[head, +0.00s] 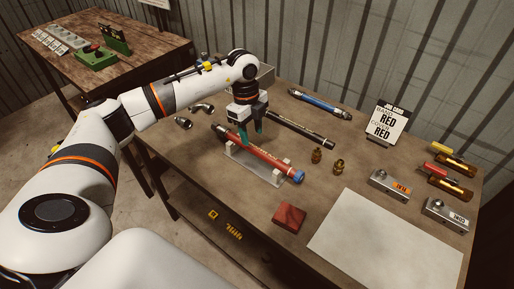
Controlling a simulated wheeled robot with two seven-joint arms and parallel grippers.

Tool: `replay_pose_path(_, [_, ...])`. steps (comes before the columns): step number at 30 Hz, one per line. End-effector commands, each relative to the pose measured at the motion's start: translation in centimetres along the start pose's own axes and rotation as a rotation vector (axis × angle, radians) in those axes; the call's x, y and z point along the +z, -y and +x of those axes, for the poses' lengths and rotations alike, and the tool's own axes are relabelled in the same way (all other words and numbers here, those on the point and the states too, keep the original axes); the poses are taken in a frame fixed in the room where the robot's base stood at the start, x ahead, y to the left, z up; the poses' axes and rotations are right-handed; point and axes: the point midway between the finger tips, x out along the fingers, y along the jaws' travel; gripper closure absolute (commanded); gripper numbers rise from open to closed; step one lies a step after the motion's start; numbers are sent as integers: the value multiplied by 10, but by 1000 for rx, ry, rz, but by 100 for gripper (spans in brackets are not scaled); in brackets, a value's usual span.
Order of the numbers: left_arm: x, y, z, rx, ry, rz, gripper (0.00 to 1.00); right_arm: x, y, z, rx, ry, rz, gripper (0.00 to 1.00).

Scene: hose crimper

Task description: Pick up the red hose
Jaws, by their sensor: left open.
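The red hose (261,157) lies in a pale cradle (251,172) on the workbench, slanting from upper left to lower right, with a blue cap at its lower right end. My left gripper (250,132) points down over the upper left part of the red hose. Its teal fingers are open and reach to about the hose's height. I cannot tell whether they touch it. My right gripper is not in view.
A black hose (304,129) lies just behind the red hose, and a blue hose (320,105) farther back. Brass fittings (316,155) stand to the right. A job card (387,122) reads RED. A red block (289,218) and a pale sheet (385,245) are in front.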

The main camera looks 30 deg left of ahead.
Motion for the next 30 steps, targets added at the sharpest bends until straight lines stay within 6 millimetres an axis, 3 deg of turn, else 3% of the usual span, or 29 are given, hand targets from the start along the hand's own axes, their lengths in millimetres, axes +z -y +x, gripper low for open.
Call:
replay_pose_path(3, [1,0,8,0,0,1,53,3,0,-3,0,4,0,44])
replay_pose_path(11, [6,-2,39,-3,2,2,53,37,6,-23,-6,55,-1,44])
replay_pose_path(15, [5,-3,56,0,2,3,53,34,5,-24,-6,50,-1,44])
replay_pose_path(23, [5,-3,61,2,2,3,53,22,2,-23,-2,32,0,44])
replay_pose_path(30, [5,-3,60,2,2,3,89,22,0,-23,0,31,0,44])
